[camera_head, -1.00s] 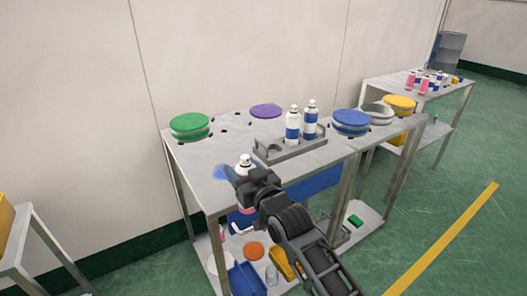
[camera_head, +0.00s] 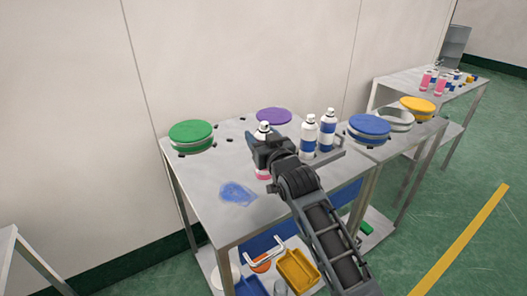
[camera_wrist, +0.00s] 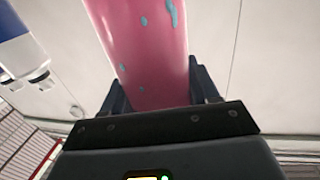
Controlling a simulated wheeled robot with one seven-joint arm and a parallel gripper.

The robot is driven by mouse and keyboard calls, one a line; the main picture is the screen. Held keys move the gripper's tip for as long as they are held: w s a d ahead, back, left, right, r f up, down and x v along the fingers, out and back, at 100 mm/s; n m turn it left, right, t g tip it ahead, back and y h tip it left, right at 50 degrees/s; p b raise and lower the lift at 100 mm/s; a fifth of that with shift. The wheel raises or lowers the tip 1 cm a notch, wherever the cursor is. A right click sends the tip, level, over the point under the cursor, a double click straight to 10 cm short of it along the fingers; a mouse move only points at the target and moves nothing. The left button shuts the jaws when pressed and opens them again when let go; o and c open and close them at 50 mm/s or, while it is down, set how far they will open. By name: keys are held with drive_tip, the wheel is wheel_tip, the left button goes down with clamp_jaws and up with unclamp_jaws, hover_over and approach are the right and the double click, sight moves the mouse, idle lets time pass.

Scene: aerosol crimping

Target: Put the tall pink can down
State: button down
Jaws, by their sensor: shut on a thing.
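The tall pink can (camera_head: 263,174) has a white top and a pink lower part, and it stands roughly upright. My gripper (camera_head: 265,152) is shut on it and hides its middle. In the wrist view the pink can (camera_wrist: 150,50), with blue-green marks, sits between the two fingers (camera_wrist: 158,95). The can is over the middle of the table (camera_head: 205,190), just left of the grey rack (camera_head: 328,160). I cannot tell whether its base touches the tabletop.
Two white-and-blue cans (camera_head: 308,137) (camera_head: 327,130) stand at the rack, close to my gripper's right. Green (camera_head: 191,133), purple (camera_head: 274,116) and blue (camera_head: 369,128) round lids sit around. A blue patch (camera_head: 238,194) lies on the table's front left.

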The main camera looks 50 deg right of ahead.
drive_tip(key=shift+f, duration=2.25)
drive_tip(key=shift+f, duration=0.15)
drive_tip(key=shift+c, duration=1.4)
unclamp_jaws()
